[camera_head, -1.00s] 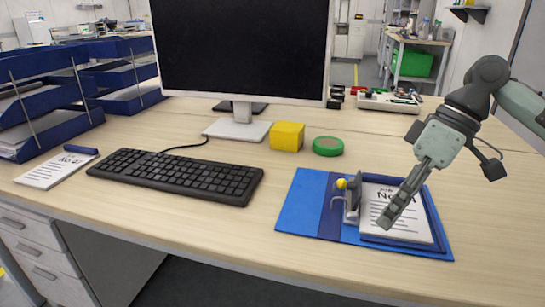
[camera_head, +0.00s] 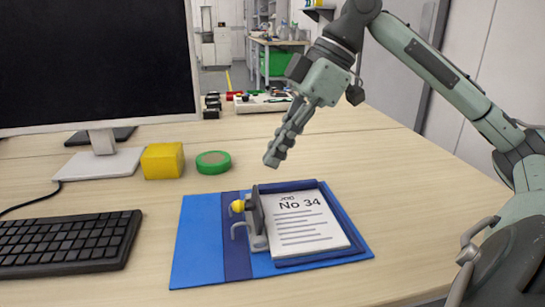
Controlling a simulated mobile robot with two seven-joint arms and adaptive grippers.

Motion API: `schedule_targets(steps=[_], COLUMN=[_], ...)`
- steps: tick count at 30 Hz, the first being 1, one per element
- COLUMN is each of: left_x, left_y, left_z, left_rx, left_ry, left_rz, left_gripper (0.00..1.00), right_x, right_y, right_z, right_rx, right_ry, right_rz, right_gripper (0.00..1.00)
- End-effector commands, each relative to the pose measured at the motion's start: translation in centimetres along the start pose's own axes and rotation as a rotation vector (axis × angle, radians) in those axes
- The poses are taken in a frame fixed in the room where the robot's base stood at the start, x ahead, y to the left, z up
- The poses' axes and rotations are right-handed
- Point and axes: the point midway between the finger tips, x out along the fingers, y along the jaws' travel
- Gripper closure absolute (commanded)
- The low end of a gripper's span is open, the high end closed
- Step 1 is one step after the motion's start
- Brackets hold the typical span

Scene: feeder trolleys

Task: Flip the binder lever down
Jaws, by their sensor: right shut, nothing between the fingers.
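The blue binder (camera_head: 200,262) lies open on the desk in the head view. Its metal lever mechanism (camera_head: 257,240) stands up near the spine strip, with a yellow knob (camera_head: 238,206) at the left of its top. A paper sheet marked "No 34" (camera_head: 310,238) lies in the binder on the right of the mechanism. My right gripper (camera_head: 272,160) is shut and empty. It is above and beyond the binder's far edge, apart from the lever, pointing down to the left. My left gripper is not in view.
A yellow cube (camera_head: 162,161) and a green tape roll (camera_head: 213,162) lie behind the binder. A black keyboard (camera_head: 65,243) is at the left, below a monitor (camera_head: 95,65). Small items (camera_head: 262,102) stand at the desk's back. The desk right of the binder is clear.

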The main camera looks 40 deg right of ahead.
Motion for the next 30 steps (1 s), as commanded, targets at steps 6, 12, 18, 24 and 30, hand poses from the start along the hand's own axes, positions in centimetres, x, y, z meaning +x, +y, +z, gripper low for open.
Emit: schedule_targets(steps=[6, 12, 18, 24, 30], left_x=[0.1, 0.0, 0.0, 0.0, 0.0], left_y=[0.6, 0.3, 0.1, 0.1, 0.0], left_z=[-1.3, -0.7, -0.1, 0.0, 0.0], left_rx=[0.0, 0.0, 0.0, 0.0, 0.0], left_ry=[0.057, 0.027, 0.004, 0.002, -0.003], left_rz=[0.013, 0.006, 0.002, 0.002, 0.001], left_gripper=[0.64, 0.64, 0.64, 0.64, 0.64], right_x=[4.3, 6.8, 7.7, 7.8, 7.7], right_y=[-0.1, 0.0, 0.0, 0.0, 0.1], right_z=[0.1, 0.0, 0.0, 0.0, 0.0], right_rx=[0.001, 0.001, 0.0, 0.001, 0.001], right_ry=[-0.003, -0.001, -0.001, -0.001, 0.002], right_rz=[-0.003, -0.002, -0.001, -0.001, -0.001], right_gripper=[1.0, 1.0, 1.0, 1.0, 1.0])
